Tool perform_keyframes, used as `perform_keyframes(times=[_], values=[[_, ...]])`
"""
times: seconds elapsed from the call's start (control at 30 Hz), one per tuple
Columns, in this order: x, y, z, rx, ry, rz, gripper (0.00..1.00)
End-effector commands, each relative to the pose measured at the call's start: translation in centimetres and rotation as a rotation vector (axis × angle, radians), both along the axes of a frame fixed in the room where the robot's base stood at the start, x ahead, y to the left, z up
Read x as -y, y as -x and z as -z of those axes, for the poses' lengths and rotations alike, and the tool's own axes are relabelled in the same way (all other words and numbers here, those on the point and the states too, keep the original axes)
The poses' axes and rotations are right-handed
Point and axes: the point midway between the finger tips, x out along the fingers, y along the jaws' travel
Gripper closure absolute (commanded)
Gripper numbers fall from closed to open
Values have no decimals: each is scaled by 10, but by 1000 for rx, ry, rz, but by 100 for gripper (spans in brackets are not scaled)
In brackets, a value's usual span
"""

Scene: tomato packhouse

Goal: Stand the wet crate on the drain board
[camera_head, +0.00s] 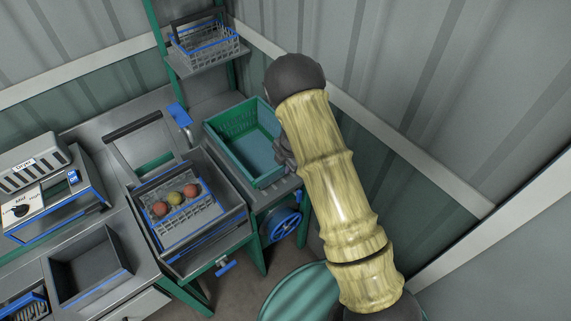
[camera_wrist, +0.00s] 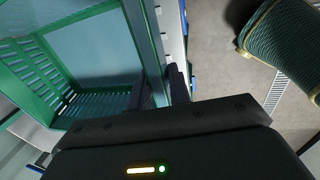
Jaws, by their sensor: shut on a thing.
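The green slotted crate (camera_head: 228,122) is at the right end of the bench, with its open side up and a teal floor inside. In the wrist view its slotted wall and floor (camera_wrist: 95,45) fill the upper left. My gripper (camera_head: 284,152) is at the crate's right side, partly hidden behind my arm. In the wrist view the dark fingers (camera_wrist: 163,88) are shut on the crate's right wall. A grey ledge (camera_head: 268,197) shows below the crate's near edge; I cannot tell whether it is the drain board or whether the crate touches it.
A grey tray with a wire basket (camera_head: 205,228) holding three tomatoes stands left of the crate. Another wire basket (camera_head: 208,45) is on the shelf behind. A blue handwheel (camera_head: 280,222) is below the ledge. A green drum (camera_head: 300,295) stands on the floor in front. Corrugated walls are close at right.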

Motion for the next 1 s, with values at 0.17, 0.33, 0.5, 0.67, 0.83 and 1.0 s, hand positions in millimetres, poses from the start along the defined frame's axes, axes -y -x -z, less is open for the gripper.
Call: perform_keyframes(times=[0.17, 0.33, 0.5, 0.67, 0.83, 1.0], values=[[0, -1, -1, 2, 0, 0, 100], [0, -1, -1, 2, 0, 0, 100], [0, -1, -1, 2, 0, 0, 100], [0, -1, 1, 2, 0, 0, 100], [0, -1, 3, 1, 0, 0, 100], [0, -1, 5, 1, 0, 0, 100]])
